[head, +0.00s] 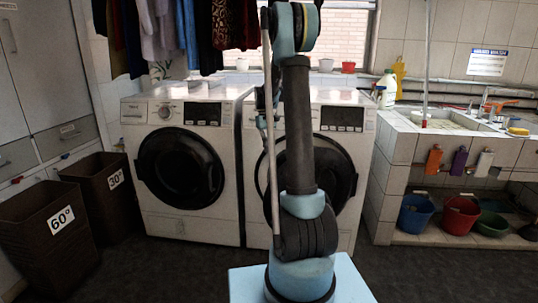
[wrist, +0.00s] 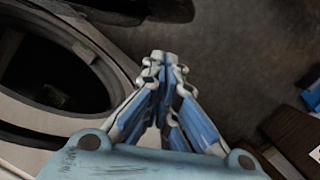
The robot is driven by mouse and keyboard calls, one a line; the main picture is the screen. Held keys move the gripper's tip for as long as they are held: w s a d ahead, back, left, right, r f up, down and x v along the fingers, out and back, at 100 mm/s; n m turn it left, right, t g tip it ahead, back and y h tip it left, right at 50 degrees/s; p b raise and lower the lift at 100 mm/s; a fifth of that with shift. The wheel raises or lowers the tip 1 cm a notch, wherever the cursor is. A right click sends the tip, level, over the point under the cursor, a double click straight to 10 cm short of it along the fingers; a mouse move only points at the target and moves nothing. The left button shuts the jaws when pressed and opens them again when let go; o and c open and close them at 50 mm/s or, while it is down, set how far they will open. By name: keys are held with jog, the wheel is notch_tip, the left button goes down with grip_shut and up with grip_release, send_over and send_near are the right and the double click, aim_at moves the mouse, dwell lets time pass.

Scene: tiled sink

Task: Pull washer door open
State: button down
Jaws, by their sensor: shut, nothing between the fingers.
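Two white front-loading washers stand side by side in the head view. The left washer (head: 187,218) has a round black door (head: 180,168) with a handle bump at its left edge. The right washer (head: 350,118) has a round black door (head: 343,172), partly hidden behind my arm. In the wrist view, my gripper (wrist: 163,57) is shut and empty. A grey washer ring (wrist: 108,62) around a dark opening lies left of the fingers, apart from them. A dark rounded part (wrist: 140,10) juts over the floor at the top; I cannot tell which washer this is. The head view does not clearly show my gripper.
Brown bins (head: 45,235) (head: 100,178) stand left of the washers. Brown box edges (wrist: 285,140) show at the wrist view's lower right. A tiled sink block (head: 400,150) stands at right, with buckets (head: 415,215) below. Clothes hang above. Dark floor in front is clear.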

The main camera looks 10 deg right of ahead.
jog(key=s+d+f, duration=0.1)
jog(key=s+f, duration=0.5)
jog(key=f, duration=0.2)
jog(key=shift+d, duration=0.1)
dwell(0.4)
